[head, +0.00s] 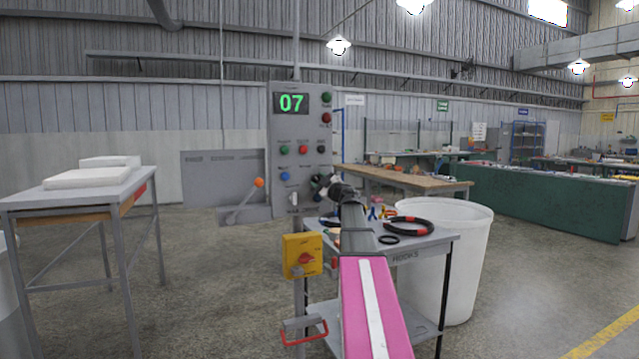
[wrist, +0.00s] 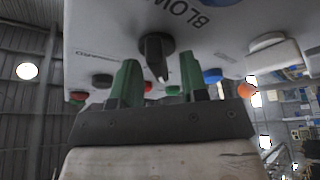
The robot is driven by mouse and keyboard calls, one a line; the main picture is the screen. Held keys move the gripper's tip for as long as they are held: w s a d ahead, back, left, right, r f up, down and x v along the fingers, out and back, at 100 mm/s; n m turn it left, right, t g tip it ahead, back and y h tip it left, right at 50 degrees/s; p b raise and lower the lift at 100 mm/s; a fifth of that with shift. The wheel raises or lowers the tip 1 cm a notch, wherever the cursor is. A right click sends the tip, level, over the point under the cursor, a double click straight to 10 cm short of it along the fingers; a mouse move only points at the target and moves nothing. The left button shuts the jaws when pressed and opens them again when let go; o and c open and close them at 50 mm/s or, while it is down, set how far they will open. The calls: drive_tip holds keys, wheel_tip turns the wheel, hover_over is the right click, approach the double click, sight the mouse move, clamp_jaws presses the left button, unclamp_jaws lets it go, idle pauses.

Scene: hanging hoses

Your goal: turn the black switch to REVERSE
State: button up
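The black switch (wrist: 155,50) is a knob with a long handle and a pale mark at its tip. It sits on the grey control panel (head: 300,130), beside upside-down lettering in the wrist view. My gripper (wrist: 159,66) has two green fingers, apart, with the switch handle between their tips. I see a gap on each side of the handle, so the fingers look open and not closed on it. In the head view my gripper (head: 321,185) is at the panel's lower right and hides most of the switch.
The panel carries several coloured buttons and a green "07" display (head: 291,103). A yellow box with a red knob (head: 302,256) is below it. A small table (head: 425,245) with hoses and a white bin (head: 462,270) stand to the right.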

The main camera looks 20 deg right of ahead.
drive_tip(key=v, duration=1)
drive_tip(key=shift+s+d, duration=0.2)
drive_tip(key=shift+s, duration=0.15)
drive_tip(key=shift+f, duration=0.15)
